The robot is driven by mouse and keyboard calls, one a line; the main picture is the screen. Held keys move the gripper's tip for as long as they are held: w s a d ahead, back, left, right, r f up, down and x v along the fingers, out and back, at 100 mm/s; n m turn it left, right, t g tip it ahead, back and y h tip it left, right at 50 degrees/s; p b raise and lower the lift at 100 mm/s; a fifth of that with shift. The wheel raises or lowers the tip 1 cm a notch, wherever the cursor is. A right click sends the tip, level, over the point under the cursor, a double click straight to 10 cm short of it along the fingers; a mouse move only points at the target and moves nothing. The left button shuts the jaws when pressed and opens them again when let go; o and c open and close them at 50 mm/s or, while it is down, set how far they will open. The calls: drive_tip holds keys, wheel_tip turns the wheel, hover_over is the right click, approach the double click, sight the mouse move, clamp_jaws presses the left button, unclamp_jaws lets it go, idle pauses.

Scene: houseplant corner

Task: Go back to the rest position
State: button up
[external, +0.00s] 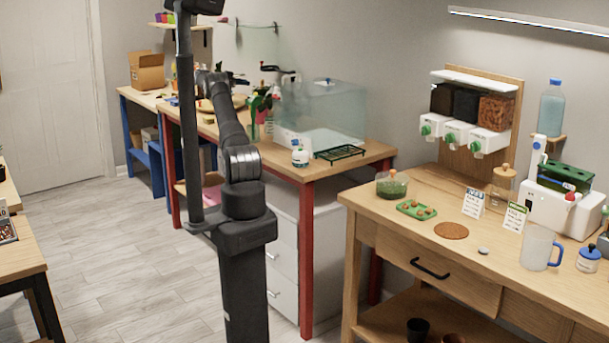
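My arm rises from its dark column in the external view and its far end reaches over the wooden table with red legs (300,172). My gripper (238,80) looks small and dark there, partly behind my own arm links. I cannot tell whether its fingers are open or shut, or whether it holds anything.
The right bench holds dispensers (476,139), a green tray (416,210), a cork mat (451,231) and a clear jug (538,248). The floor at left is clear.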

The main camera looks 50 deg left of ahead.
drive_tip(key=w+d+r+m+g+h, duration=0.2)
drive_tip(key=w+d+r+m+h, duration=0.15)
drive_tip(key=d+r, duration=0.9)
drive_tip(key=w+d+r+m+g+h, duration=0.15)
drive_tip(key=d+r+h, duration=0.25)
drive_tip(key=d+r, duration=0.9)
drive_tip(key=w+d+m+g+h, duration=0.2)
drive_tip(key=w+d+m, duration=0.1)
drive_tip(key=d, duration=1.2)
drive_tip(key=shift+w+r, duration=0.4)
drive_tip(key=shift+w, duration=0.05)
drive_tip(key=shift+o, duration=0.2)
